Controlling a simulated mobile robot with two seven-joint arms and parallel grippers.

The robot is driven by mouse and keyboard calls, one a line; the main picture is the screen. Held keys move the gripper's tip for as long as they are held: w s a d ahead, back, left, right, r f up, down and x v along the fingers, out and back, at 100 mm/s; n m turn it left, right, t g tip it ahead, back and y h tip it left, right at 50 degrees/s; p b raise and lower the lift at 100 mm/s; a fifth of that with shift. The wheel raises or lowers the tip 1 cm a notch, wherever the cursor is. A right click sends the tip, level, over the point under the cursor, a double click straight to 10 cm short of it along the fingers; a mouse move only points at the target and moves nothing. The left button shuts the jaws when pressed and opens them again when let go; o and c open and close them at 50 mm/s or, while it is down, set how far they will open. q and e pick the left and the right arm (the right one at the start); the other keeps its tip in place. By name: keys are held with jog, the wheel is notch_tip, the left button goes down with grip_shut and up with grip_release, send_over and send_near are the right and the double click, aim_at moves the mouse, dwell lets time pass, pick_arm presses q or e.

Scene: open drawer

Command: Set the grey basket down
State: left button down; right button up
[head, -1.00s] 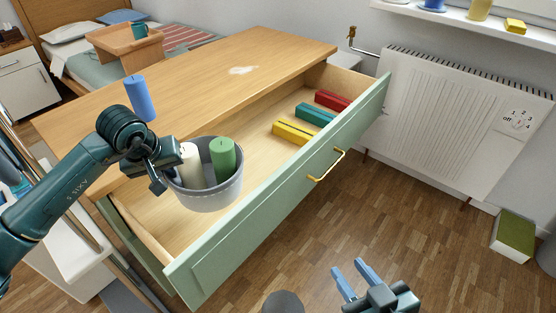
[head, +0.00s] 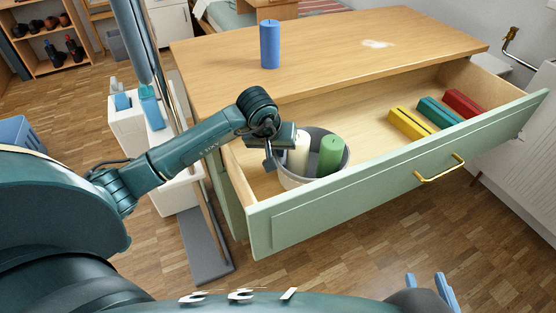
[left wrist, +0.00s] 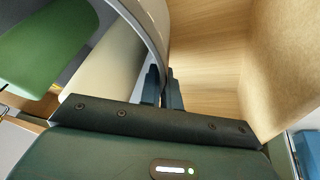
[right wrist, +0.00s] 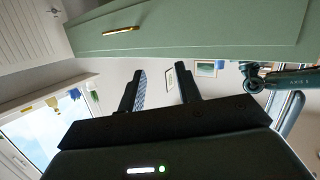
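The grey basket (head: 343,161) is at the left end of the open drawer, behind the green drawer front (head: 350,191). It looks upright and holds a cream candle (head: 298,154) and a green candle (head: 330,155). Its lower part is at the front's top edge, so I cannot tell whether it touches the drawer floor. My left gripper (head: 272,152) is shut on the basket's left wall; the left wrist view shows the fingers (left wrist: 163,88) on either side of the wall (left wrist: 148,30). My right gripper (head: 428,290) is open and empty, low in front of the drawer; its fingers (right wrist: 160,88) stand apart.
Yellow (head: 411,123), teal (head: 439,111) and red (head: 463,103) blocks lie at the drawer's right end. The drawer floor between them and the basket is clear. A blue candle (head: 269,45) stands on the dresser top (head: 330,60). A brass handle (head: 440,170) sticks out in front.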

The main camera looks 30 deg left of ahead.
pick_arm(q)
jog(key=shift+w+f+b, duration=0.1)
jog(key=shift+f+b, duration=0.3)
jog(key=shift+f, duration=1.25)
pick_arm(e)
jog(key=shift+a+t, duration=0.15)
jog(key=shift+t, duration=0.15)
pick_arm(q)
jog(key=c, duration=2.1)
grip_release()
jog(key=shift+f, duration=0.25)
jog(key=o, duration=0.5)
pick_arm(e)
jog(key=shift+w, duration=0.1)
pick_arm(q)
jog(key=shift+s+r, duration=0.2)
jog(key=shift+r, duration=0.4)
jog(key=p+v, duration=0.2)
jog(key=v, duration=0.9)
jog(key=shift+r+p, duration=0.1)
jog(key=shift+p, duration=0.3)
pick_arm(e)
jog(key=shift+s+d+g+h, duration=0.3)
jog(key=shift+s+g, duration=0.2)
jog(key=shift+g, duration=0.5)
